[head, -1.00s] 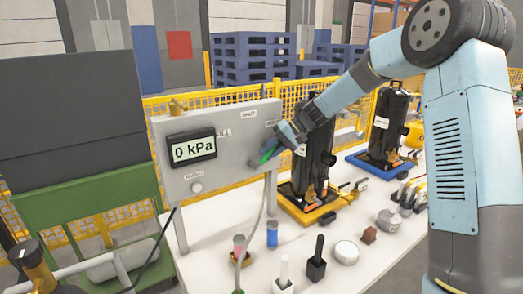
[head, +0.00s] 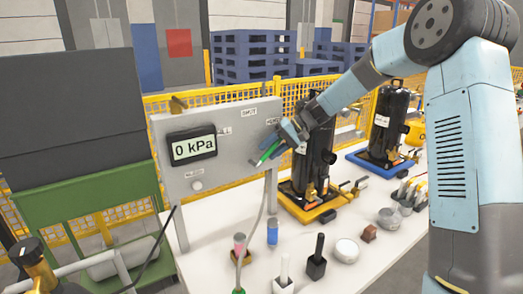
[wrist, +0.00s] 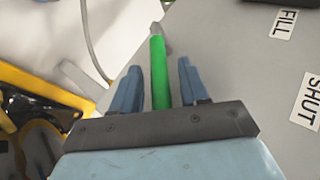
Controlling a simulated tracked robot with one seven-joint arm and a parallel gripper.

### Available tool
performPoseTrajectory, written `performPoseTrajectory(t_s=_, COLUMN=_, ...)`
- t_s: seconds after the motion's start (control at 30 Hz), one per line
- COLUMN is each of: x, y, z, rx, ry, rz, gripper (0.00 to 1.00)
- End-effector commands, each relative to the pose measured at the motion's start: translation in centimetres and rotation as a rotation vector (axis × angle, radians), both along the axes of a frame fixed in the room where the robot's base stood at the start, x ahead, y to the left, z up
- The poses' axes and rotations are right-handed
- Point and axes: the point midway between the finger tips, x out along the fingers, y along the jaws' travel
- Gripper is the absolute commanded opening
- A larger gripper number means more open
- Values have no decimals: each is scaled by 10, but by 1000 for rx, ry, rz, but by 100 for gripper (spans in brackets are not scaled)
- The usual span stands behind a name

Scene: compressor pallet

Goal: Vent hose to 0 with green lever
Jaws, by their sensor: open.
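The green lever (wrist: 158,75) sits on the grey panel and lies between the two fingers of my gripper (wrist: 158,85) in the wrist view. The fingers are open, with a gap on each side of the lever. In the head view my gripper (head: 283,145) is at the panel's right edge, and the green lever (head: 268,152) points down and to the left from it. The gauge (head: 193,146) on the panel reads 0 kPa. A thin grey hose (head: 261,210) hangs below the panel; its upper end is hard to make out.
Labels FILL (wrist: 285,24) and SHUT (wrist: 307,101) are on the panel (head: 240,120). A black compressor (head: 313,160) on a yellow tray stands close behind and right of my gripper. Small items, including a black-handled block (head: 317,262), stand on the white table.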

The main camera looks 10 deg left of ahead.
Motion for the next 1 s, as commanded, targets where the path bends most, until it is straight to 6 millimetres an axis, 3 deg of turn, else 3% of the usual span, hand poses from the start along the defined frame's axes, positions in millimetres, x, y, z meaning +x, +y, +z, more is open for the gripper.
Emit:
performPoseTrajectory(t_s=0.6, x=15, y=-81, z=69, rx=-1, ry=-1, rz=-2, gripper=44)
performPoseTrajectory(t_s=1.0, x=18, y=-100, z=86, rx=1, ry=2, rz=0, gripper=44)
